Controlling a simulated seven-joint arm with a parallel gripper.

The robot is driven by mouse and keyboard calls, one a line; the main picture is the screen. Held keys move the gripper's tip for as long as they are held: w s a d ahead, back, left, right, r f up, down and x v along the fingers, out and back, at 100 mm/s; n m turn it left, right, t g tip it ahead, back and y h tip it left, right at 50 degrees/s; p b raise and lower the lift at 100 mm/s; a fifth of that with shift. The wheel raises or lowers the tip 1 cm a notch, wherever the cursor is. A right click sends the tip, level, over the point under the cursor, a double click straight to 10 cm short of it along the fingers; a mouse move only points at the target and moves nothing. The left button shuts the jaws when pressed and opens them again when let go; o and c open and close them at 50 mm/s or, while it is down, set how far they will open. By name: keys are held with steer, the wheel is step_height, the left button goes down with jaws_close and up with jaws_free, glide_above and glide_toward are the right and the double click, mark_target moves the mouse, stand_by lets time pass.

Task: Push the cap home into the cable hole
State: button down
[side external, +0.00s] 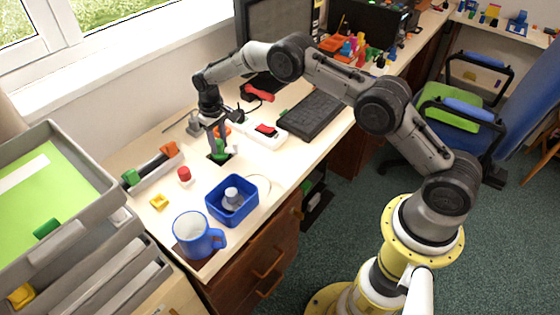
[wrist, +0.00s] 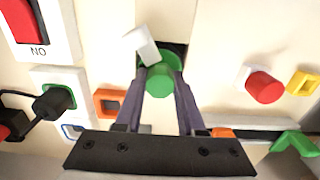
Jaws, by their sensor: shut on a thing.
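The green round cap (wrist: 160,82) is between the fingertips of my gripper (wrist: 160,72) in the wrist view. The fingers are shut on its sides. The cable hole (wrist: 178,48) is a dark square opening just beyond the cap and partly hidden by it. In the side view the dark hole (side external: 210,158) shows under my gripper (side external: 218,146), with the green cap (side external: 219,155) over it. I cannot tell how deep the cap sits. A small white block (wrist: 142,46) stands tilted next to the cap and hole in the wrist view.
A white unit with a red switch (side external: 266,130) lies close on the right. A red button (side external: 184,174), a yellow piece (side external: 159,202), a blue bin (side external: 214,206) and a blue mug (side external: 197,236) stand nearer the front. A keyboard (side external: 312,115) lies behind.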

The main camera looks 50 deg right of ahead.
steer(key=shift+f, duration=0.5)
steer(key=shift+c, duration=2.2)
jaws_free()
steer(key=shift+c, duration=0.2)
steer(key=shift+c, duration=1.1)
steer(key=shift+r, duration=0.2)
steer(key=shift+r, duration=0.85)
steer(key=shift+r, duration=0.1)
